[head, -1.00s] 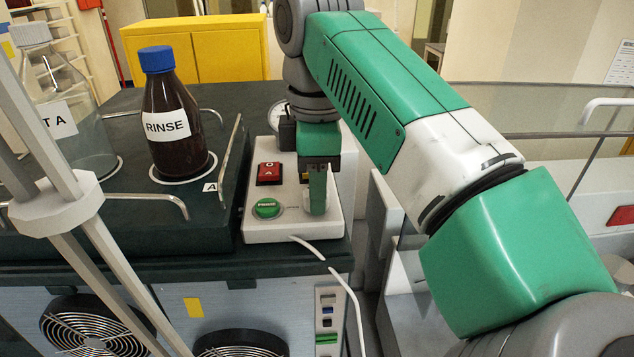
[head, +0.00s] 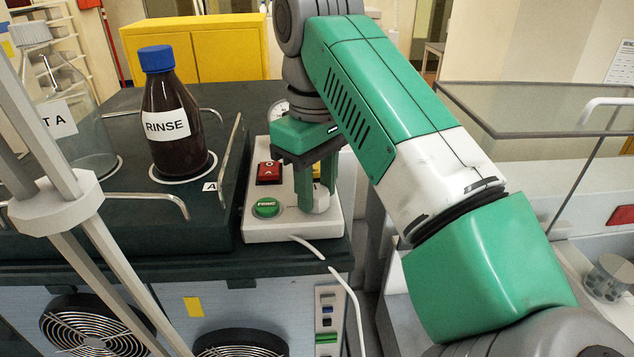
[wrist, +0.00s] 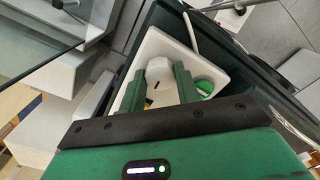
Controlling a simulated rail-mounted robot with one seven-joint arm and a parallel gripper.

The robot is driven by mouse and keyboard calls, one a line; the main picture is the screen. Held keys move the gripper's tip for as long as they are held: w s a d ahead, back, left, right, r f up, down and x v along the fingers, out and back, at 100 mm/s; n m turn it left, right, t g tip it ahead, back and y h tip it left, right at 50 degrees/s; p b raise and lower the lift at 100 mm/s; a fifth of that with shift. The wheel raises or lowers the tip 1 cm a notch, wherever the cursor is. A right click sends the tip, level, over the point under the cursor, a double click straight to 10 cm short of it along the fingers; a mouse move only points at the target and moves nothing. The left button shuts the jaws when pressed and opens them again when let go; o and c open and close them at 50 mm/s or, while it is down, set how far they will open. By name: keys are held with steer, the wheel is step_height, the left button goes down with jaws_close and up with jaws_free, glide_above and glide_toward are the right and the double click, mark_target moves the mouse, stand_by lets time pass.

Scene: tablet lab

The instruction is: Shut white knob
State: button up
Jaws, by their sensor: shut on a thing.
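The white knob (head: 320,202) sits at the right front of a small white control box (head: 285,232). My gripper (head: 317,196) points down over the box, with its two green fingers on either side of the knob. In the wrist view the knob (wrist: 159,71) shows between the fingers (wrist: 158,88), with a short dark mark on its face. The gripper is shut on it. In the head view the fingers hide part of the knob.
A green button (head: 267,207) and a red switch (head: 269,172) are just left of the knob. A gauge (head: 277,110) stands behind, partly hidden. A brown RINSE bottle (head: 175,120) stands to the left, beside a metal rail. A white cable (head: 345,290) hangs in front.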

mark_target(316, 191)
steer(key=shift+m, duration=0.5)
steer(key=o, duration=1)
step_height(316, 191, up, 8)
steer(key=shift+f, duration=0.1)
